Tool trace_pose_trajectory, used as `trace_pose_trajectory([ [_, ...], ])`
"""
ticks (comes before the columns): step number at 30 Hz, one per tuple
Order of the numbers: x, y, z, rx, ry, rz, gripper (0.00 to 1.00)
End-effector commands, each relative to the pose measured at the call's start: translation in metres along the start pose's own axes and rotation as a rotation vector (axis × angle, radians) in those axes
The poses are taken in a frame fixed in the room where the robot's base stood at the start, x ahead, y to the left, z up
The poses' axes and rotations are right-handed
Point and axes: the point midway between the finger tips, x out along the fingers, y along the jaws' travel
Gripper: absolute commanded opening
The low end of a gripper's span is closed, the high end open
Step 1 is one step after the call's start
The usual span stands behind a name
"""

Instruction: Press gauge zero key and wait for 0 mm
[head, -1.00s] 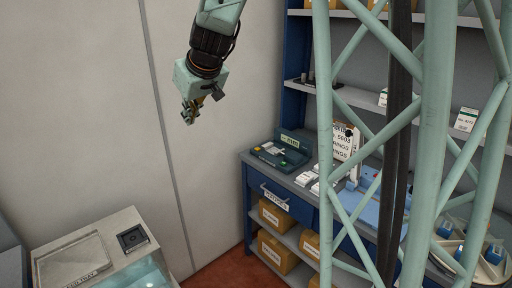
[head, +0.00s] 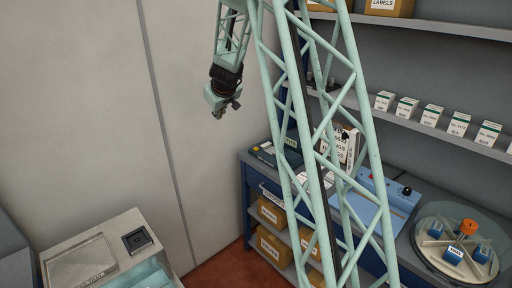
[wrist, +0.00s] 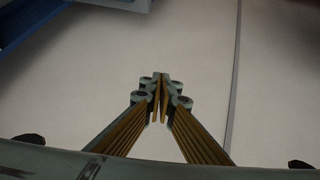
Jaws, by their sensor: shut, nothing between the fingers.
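The gauge, a dark green device (head: 262,154), sits at the left end of the blue bench. In the head view my arm's lattice covers part of it, and its key and display cannot be read. My gripper (head: 218,115) hangs in the air in front of the pale wall, above and left of the gauge and clear of it. In the wrist view my gripper (wrist: 161,80) has its fingertips together with nothing between them. Only pale wall shows beyond them, and the gauge cannot be made out there.
A blue device (head: 375,200) and a round tray (head: 425,258) with blue pieces stand on the bench to the right. Small white boxes (head: 432,115) line the shelf above. Cardboard boxes (head: 272,212) sit below. A pale cabinet (head: 105,228) stands lower left. Air around my gripper is clear.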

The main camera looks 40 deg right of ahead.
Motion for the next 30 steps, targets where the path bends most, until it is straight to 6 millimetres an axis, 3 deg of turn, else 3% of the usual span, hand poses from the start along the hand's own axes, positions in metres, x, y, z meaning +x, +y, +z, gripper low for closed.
trace_pose_trajectory([
  [11, 0.073, 0.07, 0.023, -0.017, -0.03, 0.105, 0.0],
  [21, 0.134, 0.13, 0.062, -0.041, -0.076, 0.202, 0.0],
  [30, 0.168, 0.167, 0.096, -0.057, -0.116, 0.264, 0.0],
])
